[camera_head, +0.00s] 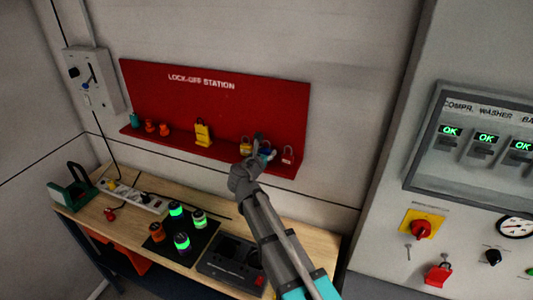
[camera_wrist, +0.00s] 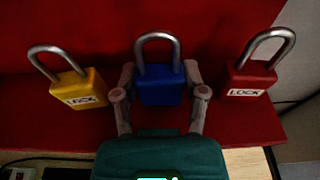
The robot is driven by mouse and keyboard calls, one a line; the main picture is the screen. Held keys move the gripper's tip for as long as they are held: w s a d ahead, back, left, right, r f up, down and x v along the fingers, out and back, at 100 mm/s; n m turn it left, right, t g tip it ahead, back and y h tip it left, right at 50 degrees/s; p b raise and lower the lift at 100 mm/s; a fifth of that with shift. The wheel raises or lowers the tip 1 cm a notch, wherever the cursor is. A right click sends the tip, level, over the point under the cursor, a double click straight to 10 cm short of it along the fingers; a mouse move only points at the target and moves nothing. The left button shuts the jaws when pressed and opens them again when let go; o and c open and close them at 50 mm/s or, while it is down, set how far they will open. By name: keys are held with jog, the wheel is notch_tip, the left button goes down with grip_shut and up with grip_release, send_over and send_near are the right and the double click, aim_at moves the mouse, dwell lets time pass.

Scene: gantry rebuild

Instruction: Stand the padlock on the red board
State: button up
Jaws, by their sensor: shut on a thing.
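The red lock-off board (camera_head: 230,108) hangs on the wall with a narrow ledge along its bottom. My gripper (camera_head: 263,148) is at the right part of that ledge. In the wrist view my gripper (camera_wrist: 160,92) is shut on a blue padlock (camera_wrist: 160,84), one finger on each side of its body. The padlock is upright with its shackle up, between a yellow padlock (camera_wrist: 78,90) and a red padlock (camera_wrist: 250,80). In the head view my gripper partly hides the blue padlock (camera_head: 267,153). Whether its base touches the ledge is hidden.
The yellow padlock (camera_head: 246,145) and red padlock (camera_head: 288,155) stand close on either side. A yellow hasp-like item (camera_head: 203,132) and several small items stand further left. Below is a wooden bench (camera_head: 215,212) with a power strip (camera_head: 135,196) and a dark mat.

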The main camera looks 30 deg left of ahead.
jog(key=shift+f, duration=0.15)
jog(key=o, duration=1.2)
jog(key=shift+r, duration=0.2)
jog(key=shift+s, duration=0.15)
jog(key=p+v, duration=0.2)
jog(key=v, duration=0.9)
jog(key=shift+s, duration=0.3)
jog(key=shift+r, duration=0.15)
